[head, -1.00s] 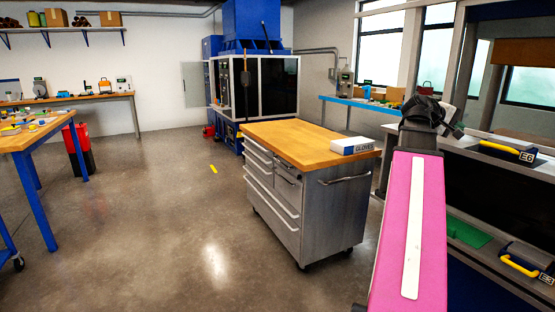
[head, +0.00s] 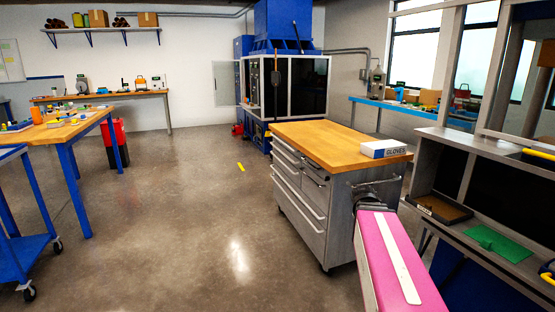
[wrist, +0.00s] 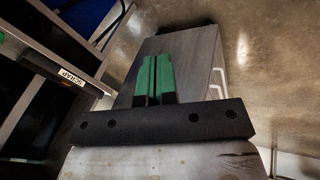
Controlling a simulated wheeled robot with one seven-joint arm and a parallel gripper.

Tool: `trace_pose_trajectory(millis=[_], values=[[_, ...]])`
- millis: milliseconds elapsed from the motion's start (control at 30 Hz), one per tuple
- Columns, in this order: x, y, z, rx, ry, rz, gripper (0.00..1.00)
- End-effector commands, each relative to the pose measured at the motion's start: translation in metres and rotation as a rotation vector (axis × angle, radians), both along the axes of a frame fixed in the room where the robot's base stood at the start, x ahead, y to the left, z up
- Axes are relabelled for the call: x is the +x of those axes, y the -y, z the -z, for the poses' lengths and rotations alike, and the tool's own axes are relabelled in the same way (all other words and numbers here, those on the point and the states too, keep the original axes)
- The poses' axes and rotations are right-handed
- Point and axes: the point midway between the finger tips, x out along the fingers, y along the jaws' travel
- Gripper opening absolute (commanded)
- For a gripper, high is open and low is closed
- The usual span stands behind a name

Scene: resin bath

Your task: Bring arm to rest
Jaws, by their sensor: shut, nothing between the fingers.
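My arm, with a pink link and a white strip, reaches in from the lower right of the head view and ends in front of the cabinet's near side. My gripper (wrist: 155,80) shows in the wrist view as a dark crossbar with two green fingers side by side. The fingers are shut with nothing between them. Behind them in the wrist view is the grey side of the rolling cabinet (wrist: 190,50). In the head view the fingers are hidden.
The grey cabinet (head: 310,205) has a wooden top with a box of gloves (head: 387,148). A grey bench with a green mat (head: 498,242) stands at the right. A blue cart (head: 35,235) and wooden worktable (head: 60,132) stand left. The floor between (head: 180,220) is clear.

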Motion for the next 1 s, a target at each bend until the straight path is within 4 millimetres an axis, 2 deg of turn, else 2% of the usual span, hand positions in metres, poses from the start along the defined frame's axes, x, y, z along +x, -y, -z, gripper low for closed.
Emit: trace_pose_trajectory(millis=[33,200,300,433,600,1000], values=[[-0.007,-0.020,0.018,0.040,-0.018,-0.002,0.00],[-0.030,-0.080,0.071,0.174,-0.077,0.010,0.00],[-0.046,-0.111,0.097,0.243,-0.114,0.022,0.00],[-0.063,-0.141,0.121,0.308,-0.154,0.038,0.00],[-0.075,-0.159,0.135,0.349,-0.181,0.052,0.00],[-0.076,-0.161,0.136,0.354,-0.184,0.054,0.00]])
